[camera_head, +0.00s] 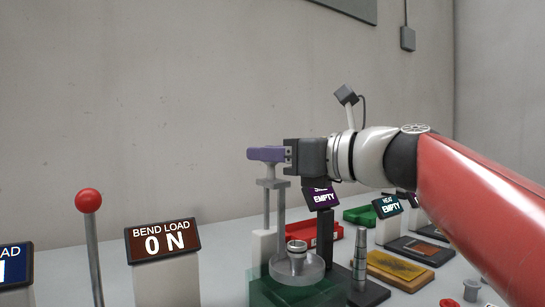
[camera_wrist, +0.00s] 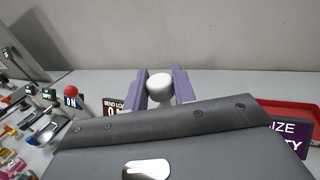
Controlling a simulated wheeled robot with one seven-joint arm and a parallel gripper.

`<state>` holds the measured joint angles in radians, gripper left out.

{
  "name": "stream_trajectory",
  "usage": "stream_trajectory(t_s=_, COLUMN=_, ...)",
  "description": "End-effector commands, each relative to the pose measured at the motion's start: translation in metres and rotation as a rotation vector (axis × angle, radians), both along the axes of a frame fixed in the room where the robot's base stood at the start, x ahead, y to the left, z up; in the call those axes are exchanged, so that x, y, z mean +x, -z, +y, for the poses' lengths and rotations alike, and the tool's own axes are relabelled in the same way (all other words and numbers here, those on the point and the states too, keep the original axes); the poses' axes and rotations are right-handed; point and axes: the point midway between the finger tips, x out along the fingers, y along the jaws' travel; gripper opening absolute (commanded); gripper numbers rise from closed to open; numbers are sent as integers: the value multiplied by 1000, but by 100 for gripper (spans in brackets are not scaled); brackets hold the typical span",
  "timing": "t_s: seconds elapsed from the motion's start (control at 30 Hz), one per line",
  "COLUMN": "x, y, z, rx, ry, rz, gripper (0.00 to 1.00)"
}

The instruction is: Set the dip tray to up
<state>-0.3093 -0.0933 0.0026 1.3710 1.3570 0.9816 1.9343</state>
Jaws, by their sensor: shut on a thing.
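My gripper (camera_head: 267,154), with purple fingers, is shut on a white knob (camera_wrist: 160,87) that shows between the fingers in the wrist view. In the head view the fingers hide the knob. Below them is a grey bracket (camera_head: 273,183) with upright rods leading down to the round, clear-grey dip tray (camera_head: 313,270). A metal stepped part (camera_head: 297,248) stands upright on the tray. The tray is level with the top of a see-through green tank (camera_head: 262,290); I cannot tell if its underside is clear of the tank.
A red-knobbed lever (camera_head: 88,202) and a BEND LOAD ON sign (camera_head: 163,241) stand left. A SIZE EMPTY sign (camera_head: 323,197), a stepped metal pin (camera_head: 360,258), red bin (camera_head: 328,236), green bin (camera_head: 361,215) and yellow plate (camera_head: 398,268) are right. The wall is behind.

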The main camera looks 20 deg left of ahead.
Motion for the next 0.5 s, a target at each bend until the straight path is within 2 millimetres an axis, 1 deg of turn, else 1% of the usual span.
stream_trajectory(t_s=0.03, x=0, y=-6, z=-1, rx=11, ry=6, rz=-8, gripper=0)
stream_trajectory(t_s=0.17, x=-1, y=-7, z=-1, rx=14, ry=7, rz=-9, gripper=0)
stream_trajectory(t_s=0.2, x=-1, y=-7, z=-2, rx=15, ry=8, rz=-9, gripper=30)
stream_trajectory(t_s=0.33, x=0, y=-6, z=-1, rx=12, ry=6, rz=-8, gripper=47)
stream_trajectory(t_s=0.5, x=0, y=-5, z=-1, rx=10, ry=5, rz=-6, gripper=47)
